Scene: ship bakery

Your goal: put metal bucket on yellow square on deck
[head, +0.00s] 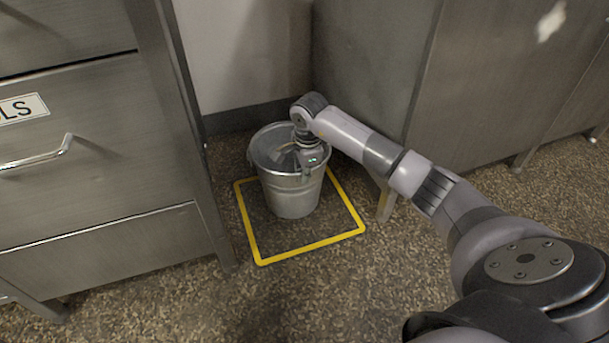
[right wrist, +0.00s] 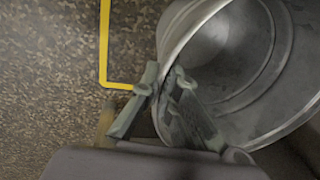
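The metal bucket (head: 290,193) is upright in the head view, with its base inside the yellow square outline (head: 311,246) on the deck. I cannot tell whether the base touches the deck or is slightly above it. My right gripper (head: 308,168) is at the bucket's right rim. In the right wrist view, its two fingers (right wrist: 165,80) straddle the rim of the bucket (right wrist: 258,75) and look closed on it, one inside and one outside. A corner of the yellow square (right wrist: 104,70) shows left of the bucket. My left gripper is not in view.
A metal drawer cabinet (head: 90,130) stands left of the square. Another metal cabinet (head: 375,60) stands behind and to the right, with a leg near the square's right side. A pale wall (head: 235,50) is behind. The speckled deck (head: 350,300) in front is clear.

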